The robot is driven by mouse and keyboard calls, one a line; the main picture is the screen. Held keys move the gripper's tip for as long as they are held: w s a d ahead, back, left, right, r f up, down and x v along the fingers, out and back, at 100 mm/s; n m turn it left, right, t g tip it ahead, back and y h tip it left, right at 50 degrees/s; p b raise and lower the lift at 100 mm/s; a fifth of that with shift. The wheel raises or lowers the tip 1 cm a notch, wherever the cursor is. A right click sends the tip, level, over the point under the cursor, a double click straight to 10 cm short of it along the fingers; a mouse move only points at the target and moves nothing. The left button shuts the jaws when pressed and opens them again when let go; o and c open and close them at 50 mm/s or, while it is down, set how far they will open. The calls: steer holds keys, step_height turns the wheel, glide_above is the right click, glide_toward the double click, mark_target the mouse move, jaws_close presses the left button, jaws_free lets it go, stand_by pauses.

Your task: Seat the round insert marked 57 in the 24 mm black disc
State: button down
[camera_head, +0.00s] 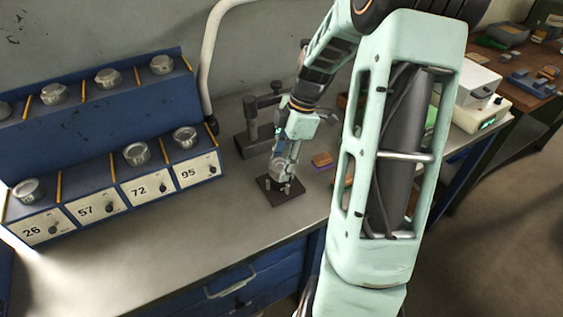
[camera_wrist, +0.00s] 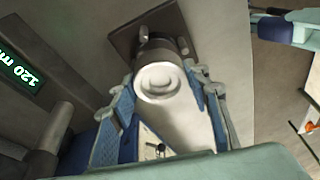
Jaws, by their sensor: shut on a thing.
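My gripper (camera_head: 284,178) is shut on a round metal insert, which shows in the wrist view (camera_wrist: 163,82) between the two blue-grey fingers with its pale, ringed end towards the camera. No number is readable on it. It is over a dark square plate (camera_wrist: 122,42) with small upright pegs, which in the head view (camera_head: 267,188) lies flat on the bench under my gripper. I cannot tell whether the insert touches it. A 24 mm black disc is not clearly seen; the gripper and insert cover the plate's middle. The bin marked 57 (camera_head: 86,210) shows no insert on top.
The blue rack (camera_head: 100,100) at left holds round metal inserts, including over 26 (camera_head: 28,190), 72 (camera_head: 137,154) and 95 (camera_head: 185,138). A dark stand (camera_head: 252,136) is close behind my gripper. An orange-brown block (camera_head: 322,159) lies to its right.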

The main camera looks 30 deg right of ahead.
steer(key=shift+f+b, duration=0.6)
steer(key=shift+f, duration=0.2)
steer(key=shift+r, duration=0.3)
steer(key=shift+r+p, duration=0.45)
steer(key=shift+p, duration=0.1)
steer(key=shift+r, duration=0.15)
steer(key=shift+f+b, duration=0.55)
steer(key=shift+f, duration=0.3)
stand_by(0.8)
steer(key=c, duration=1.4)
jaws_free()
steer(key=shift+o, duration=0.2)
steer(key=p+v, duration=0.8)
steer(key=v, duration=0.3)
